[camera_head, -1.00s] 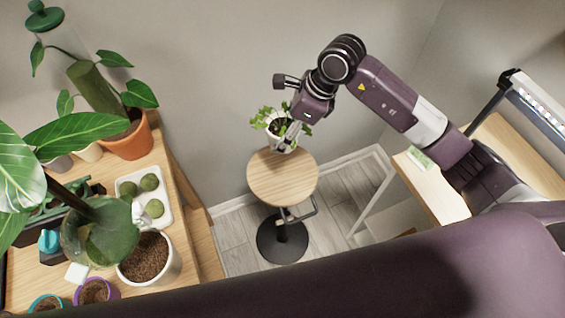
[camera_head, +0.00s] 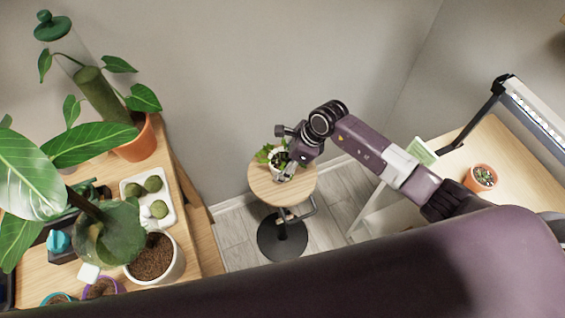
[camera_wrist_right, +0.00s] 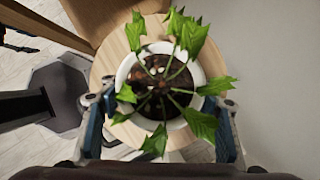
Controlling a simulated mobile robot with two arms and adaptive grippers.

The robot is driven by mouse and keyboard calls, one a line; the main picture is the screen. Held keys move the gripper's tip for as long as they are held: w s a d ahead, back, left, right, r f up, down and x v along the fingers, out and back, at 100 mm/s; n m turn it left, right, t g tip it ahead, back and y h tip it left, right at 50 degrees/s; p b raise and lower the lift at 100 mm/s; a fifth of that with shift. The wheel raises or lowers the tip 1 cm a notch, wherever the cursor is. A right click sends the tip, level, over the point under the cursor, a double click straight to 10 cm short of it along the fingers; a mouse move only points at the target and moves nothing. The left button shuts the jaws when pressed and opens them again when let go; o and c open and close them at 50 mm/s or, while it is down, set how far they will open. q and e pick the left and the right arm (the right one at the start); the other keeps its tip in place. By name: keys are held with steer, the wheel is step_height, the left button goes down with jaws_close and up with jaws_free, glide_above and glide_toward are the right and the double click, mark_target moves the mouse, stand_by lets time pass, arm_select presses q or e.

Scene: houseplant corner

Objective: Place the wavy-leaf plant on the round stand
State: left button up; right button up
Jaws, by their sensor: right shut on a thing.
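The wavy-leaf plant (camera_head: 268,154) has green jagged leaves and sits in a white pot with dark soil. In the right wrist view the plant (camera_wrist_right: 196,124) is upright between the two fingers. My right gripper (camera_head: 285,172) is shut on the pot, with a finger on each side of it in the right wrist view (camera_wrist_right: 158,135). The pot is over the round wooden top of the stand (camera_head: 258,187); the top also shows behind the pot in the right wrist view (camera_wrist_right: 112,58). I cannot tell whether the pot's base touches the top. My left gripper is not in view.
A wooden bench at left holds a large-leaf plant (camera_head: 80,142), a terracotta pot (camera_head: 136,146), a white tray (camera_head: 167,215) and a white soil pot (camera_head: 178,262). At right a shelf (camera_head: 505,160) bears a small terracotta pot (camera_head: 481,178) and a lamp (camera_head: 540,117).

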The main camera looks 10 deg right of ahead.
steer(key=shift+f, duration=0.15)
steer(key=o, duration=1.5)
steer(key=shift+r, duration=0.2)
steer(key=shift+d+r, duration=0.1)
steer(key=shift+r, duration=0.05)
steer(key=b+v, duration=0.2)
steer(key=v, duration=0.9)
steer(key=shift+s+r+b, duration=0.15)
steer(key=shift+r+b, duration=0.15)
steer(key=shift+b, duration=0.05)
steer(key=shift+d, duration=0.15)
